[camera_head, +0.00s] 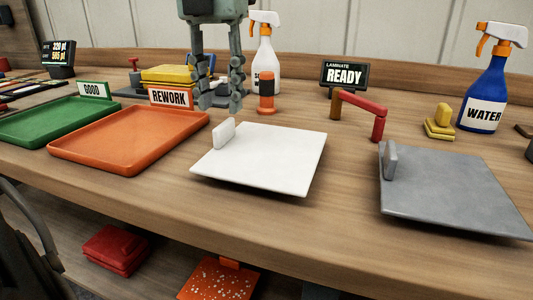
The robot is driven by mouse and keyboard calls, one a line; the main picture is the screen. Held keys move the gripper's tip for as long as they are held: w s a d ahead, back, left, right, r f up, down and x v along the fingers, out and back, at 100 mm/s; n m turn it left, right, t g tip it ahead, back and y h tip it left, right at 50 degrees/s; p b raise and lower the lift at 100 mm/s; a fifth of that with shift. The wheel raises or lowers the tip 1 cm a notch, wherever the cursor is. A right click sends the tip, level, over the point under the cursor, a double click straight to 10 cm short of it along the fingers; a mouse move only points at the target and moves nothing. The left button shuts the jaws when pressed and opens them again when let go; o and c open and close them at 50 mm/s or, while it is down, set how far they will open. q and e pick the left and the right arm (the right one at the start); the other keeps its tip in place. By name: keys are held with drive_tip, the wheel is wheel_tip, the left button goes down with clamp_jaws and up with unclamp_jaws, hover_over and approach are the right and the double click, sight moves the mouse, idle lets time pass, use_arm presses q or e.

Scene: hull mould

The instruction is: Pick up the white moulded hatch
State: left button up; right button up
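The white moulded hatch (268,158) lies flat on the wooden workbench, near its front edge. It is a square white panel with a small upright white handle (223,135) at its left side. My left gripper (221,104) hangs from the top of the view, fingers pointing down and spread apart, with nothing seen between them. It is above and behind the handle in the picture, and appears apart from the hatch. My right gripper is not in view.
A grey hatch (450,192) with an upright handle lies to the right. An orange REWORK tray (130,165) and green GOOD tray (50,134) sit left. A white spray bottle (266,70), red handle piece (362,103) and blue WATER bottle (482,95) stand behind. Bare bench separates the hatches.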

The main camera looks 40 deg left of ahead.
sight(224, 123)
use_arm(q)
wheel_tip(224, 123, down, 4)
drive_tip(key=shift+w+d+r, duration=0.1)
clamp_jaws()
idle(0.5)
